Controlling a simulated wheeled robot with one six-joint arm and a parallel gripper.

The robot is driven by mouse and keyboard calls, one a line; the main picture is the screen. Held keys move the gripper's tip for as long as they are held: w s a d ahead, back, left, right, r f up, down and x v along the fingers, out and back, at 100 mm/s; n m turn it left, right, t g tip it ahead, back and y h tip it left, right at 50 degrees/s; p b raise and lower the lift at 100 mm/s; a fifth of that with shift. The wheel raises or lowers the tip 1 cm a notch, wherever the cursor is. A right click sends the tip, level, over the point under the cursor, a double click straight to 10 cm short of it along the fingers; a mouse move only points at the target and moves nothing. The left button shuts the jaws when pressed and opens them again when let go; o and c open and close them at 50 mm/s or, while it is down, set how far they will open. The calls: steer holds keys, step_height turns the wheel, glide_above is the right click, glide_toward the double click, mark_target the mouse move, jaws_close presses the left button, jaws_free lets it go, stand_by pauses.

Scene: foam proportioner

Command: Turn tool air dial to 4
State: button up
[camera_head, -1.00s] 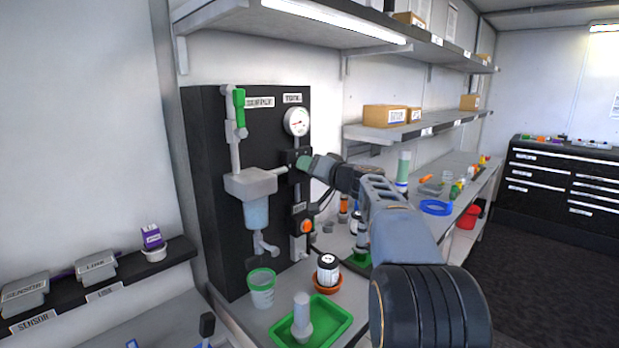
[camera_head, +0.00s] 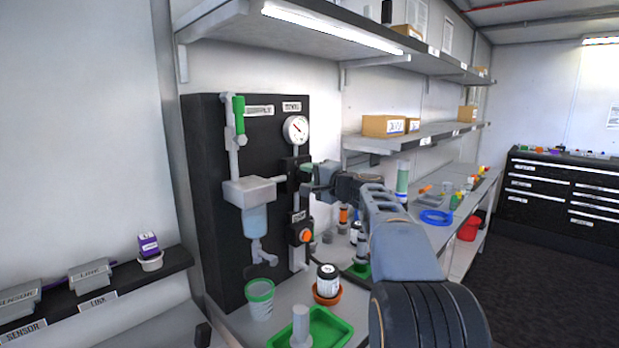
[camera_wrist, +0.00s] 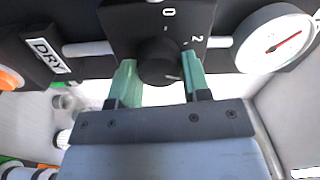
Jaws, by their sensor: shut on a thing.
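The black round dial (camera_wrist: 158,64) sits on a dark plate (camera_wrist: 185,12) printed with 0 and 2; other numbers are hidden or out of view. A short pale mark on the dial points toward the lower right of the wrist view. My gripper (camera_wrist: 160,82) has green fingers on both sides of the dial and is shut on it. In the head view my gripper (camera_head: 307,172) meets the black panel below the gauge, and the dial is hidden behind it. The round white gauge (camera_head: 295,129), with a red needle, also shows in the wrist view (camera_wrist: 274,40).
A second unit with an orange knob (camera_head: 306,236) is lower on the panel, and its DRY label (camera_wrist: 48,55) shows in the wrist view. A clear filter bowl (camera_head: 254,220) hangs left of my gripper.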

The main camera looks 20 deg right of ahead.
steer(key=shift+m, duration=0.6)
steer(key=o, duration=0.9)
steer(key=b+v, duration=0.2)
steer(key=v, duration=1.1)
steer(key=shift+s+d+f, duration=0.1)
steer(key=shift+s+d, duration=0.05)
steer(key=shift+s, duration=0.25)
